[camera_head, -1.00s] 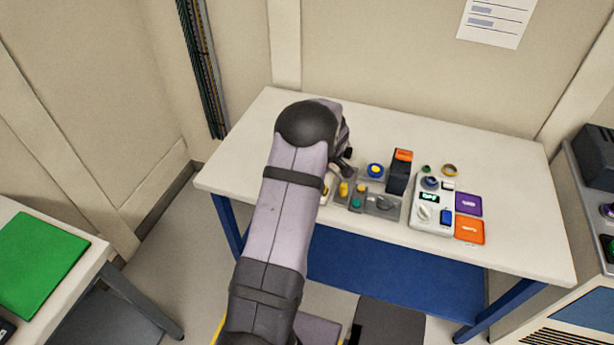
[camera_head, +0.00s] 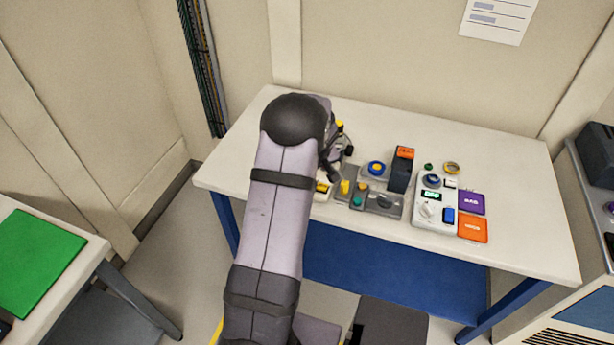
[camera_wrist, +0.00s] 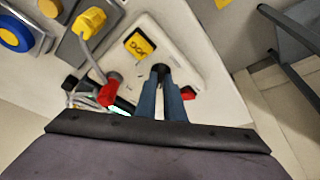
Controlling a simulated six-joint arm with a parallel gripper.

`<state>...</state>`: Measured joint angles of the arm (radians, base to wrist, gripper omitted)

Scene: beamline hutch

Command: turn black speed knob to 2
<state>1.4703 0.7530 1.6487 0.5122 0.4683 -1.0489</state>
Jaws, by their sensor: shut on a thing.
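The black speed knob (camera_wrist: 160,70) sits on a white panel (camera_wrist: 190,55) in the wrist view, at the tips of my gripper (camera_wrist: 162,80). The two blue-grey fingers are close together with the knob between them. The knob's pointer and scale are mostly hidden, so its setting cannot be read. In the head view my gripper (camera_head: 332,165) is over the left part of the bench, and my arm hides the knob and most of its panel.
In the head view, an orange-topped block (camera_head: 402,170) and white control box (camera_head: 435,205) stand to the right on the bench (camera_head: 510,240).

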